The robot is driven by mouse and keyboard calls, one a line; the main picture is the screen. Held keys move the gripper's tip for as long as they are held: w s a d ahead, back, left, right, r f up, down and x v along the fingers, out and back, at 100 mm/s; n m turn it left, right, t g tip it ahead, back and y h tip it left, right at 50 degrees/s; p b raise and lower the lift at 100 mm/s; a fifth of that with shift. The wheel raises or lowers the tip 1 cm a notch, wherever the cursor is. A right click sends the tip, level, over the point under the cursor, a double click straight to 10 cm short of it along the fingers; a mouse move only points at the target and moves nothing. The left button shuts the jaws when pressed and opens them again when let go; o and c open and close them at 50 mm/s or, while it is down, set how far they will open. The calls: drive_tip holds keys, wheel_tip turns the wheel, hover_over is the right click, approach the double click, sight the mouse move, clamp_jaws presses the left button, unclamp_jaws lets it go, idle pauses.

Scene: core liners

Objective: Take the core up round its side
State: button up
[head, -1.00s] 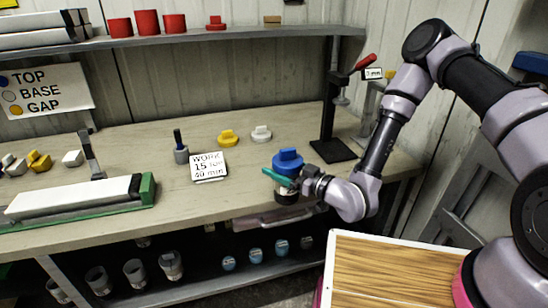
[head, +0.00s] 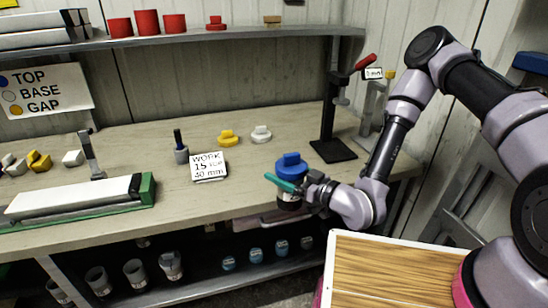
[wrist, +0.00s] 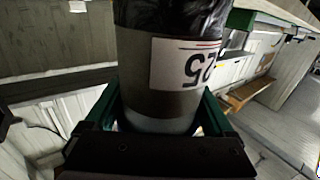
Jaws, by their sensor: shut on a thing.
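The core (head: 289,203) is a dark, upright cylinder with a blue cap (head: 292,165) on top, near the front edge of the bench. My gripper (head: 287,186), with green fingers, is shut around the core's side just below the cap. In the wrist view the core (wrist: 165,105) fills the middle, dark above and lighter grey below. It bears a white label (wrist: 187,64) with an upside-down "25". The two green fingers of my gripper (wrist: 157,112) lie on either side of it. I cannot tell whether its base is clear of the bench.
A WORK card (head: 209,167) stands left of the core, with a yellow cap (head: 228,138) and a white cap (head: 261,134) behind. A black stand (head: 331,135) with a red handle is behind right. A wooden-topped box (head: 390,275) is at front right. Cups sit on the lower shelf.

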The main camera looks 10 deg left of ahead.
sight(284, 155)
drive_tip(key=shift+r, duration=2.5)
drive_tip(key=shift+r, duration=0.15)
